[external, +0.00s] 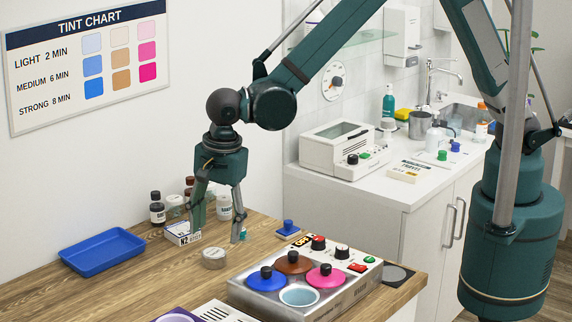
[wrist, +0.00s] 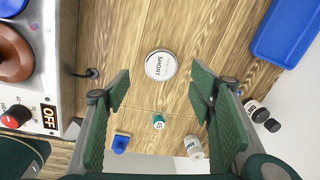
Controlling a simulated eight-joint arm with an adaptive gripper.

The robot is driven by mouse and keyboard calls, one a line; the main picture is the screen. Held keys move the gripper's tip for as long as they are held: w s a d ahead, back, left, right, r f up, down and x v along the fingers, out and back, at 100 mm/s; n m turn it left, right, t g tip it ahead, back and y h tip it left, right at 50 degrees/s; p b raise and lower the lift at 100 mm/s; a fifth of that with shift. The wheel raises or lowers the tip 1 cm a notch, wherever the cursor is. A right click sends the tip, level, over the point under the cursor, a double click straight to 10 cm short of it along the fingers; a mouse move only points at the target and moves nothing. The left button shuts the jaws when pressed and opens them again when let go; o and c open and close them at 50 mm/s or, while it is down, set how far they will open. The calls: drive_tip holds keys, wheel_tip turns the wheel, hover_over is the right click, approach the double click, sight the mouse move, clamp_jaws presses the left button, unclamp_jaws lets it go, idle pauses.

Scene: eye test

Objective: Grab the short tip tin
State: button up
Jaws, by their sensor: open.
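The short tip tin (external: 213,258) is a small round grey tin lying flat on the wooden table. In the wrist view its pale lid (wrist: 161,65) reads "SHORT", below a fainter line of text. My gripper (external: 217,234) is open and empty, pointing down above the table near the tin. In the wrist view the two green fingers (wrist: 160,90) stand wide apart, and the tin shows just beyond the fingertips, roughly centred between them and not touched.
A metal warmer (external: 335,300) with coloured lids stands right of the tin. A blue tray (external: 102,250) lies to the left. Small bottles (external: 157,208) and a white box (external: 181,234) stand behind, close to my fingers. A blue-knobbed piece (external: 288,229) sits behind the warmer. Wood around the tin is clear.

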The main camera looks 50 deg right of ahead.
sight(213, 254)
drive_tip(key=shift+w+f, duration=0.1)
drive_tip(key=shift+f, duration=0.9)
drive_tip(key=shift+w+a+f, duration=0.1)
drive_tip(key=shift+w+f, duration=0.1)
drive_tip(key=shift+f, duration=1.1)
drive_tip(key=shift+w+a+f, duration=0.1)
drive_tip(key=shift+w+f, duration=0.05)
drive_tip(key=shift+f, duration=1.15)
drive_tip(key=c, duration=1)
